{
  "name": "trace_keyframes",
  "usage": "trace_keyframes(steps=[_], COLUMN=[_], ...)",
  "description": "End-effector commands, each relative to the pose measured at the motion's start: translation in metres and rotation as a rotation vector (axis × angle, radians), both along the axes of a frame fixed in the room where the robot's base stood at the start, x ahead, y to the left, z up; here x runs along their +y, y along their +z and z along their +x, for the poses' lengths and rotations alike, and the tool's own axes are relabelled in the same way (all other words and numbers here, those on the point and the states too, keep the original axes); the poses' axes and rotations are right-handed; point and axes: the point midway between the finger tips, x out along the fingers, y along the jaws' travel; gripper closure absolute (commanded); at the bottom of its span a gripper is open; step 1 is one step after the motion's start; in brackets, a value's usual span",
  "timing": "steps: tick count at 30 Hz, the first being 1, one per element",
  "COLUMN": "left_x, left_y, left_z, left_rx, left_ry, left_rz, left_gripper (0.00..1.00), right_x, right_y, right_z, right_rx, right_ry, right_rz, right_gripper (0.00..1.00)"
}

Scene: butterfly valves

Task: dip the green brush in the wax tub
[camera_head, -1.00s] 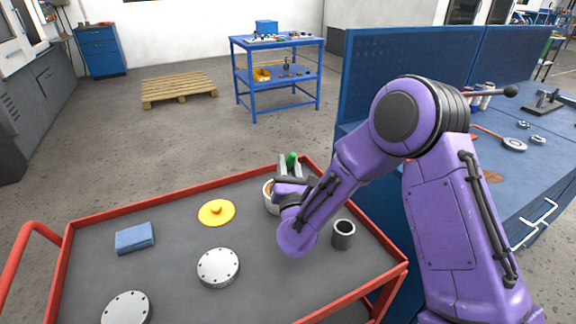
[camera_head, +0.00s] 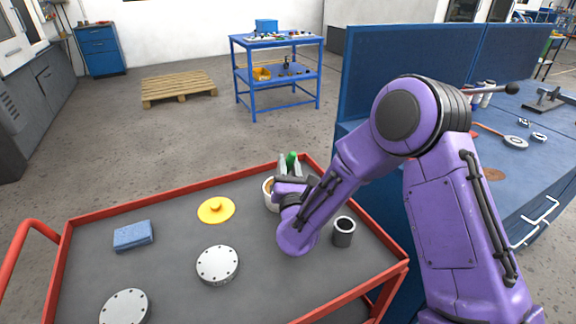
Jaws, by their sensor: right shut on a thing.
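My right gripper (camera_head: 289,168) is at the far right part of the red-rimmed cart, over the wax tub. It is shut on the green brush (camera_head: 292,159), whose green top shows between the fingers. The wax tub (camera_head: 268,195) is a pale round tub standing on the cart, partly hidden behind my right gripper and wrist. The lower end of the brush is hidden, so I cannot tell how deep it sits in the tub. My left gripper is not in view.
The cart (camera_head: 165,258) also bears a yellow lid (camera_head: 216,210), a blue sponge (camera_head: 133,236), two grey bolted discs (camera_head: 217,265) and a dark cup (camera_head: 343,232). A blue workbench (camera_head: 520,180) stands close on the right. The cart's middle has free room.

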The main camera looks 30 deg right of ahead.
Motion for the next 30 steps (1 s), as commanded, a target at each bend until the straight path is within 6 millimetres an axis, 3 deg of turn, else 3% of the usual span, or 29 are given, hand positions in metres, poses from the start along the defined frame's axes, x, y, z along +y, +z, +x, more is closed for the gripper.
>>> trace_keyframes(steps=[30], left_x=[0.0], left_y=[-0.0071], left_z=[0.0], left_rx=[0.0], left_ry=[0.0], left_rz=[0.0], left_gripper=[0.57], right_x=[0.0002], right_y=[-0.0052], right_z=[-0.0001], right_rx=[0.001], right_ry=[0.001], right_rz=[-0.001], right_gripper=[1.0])
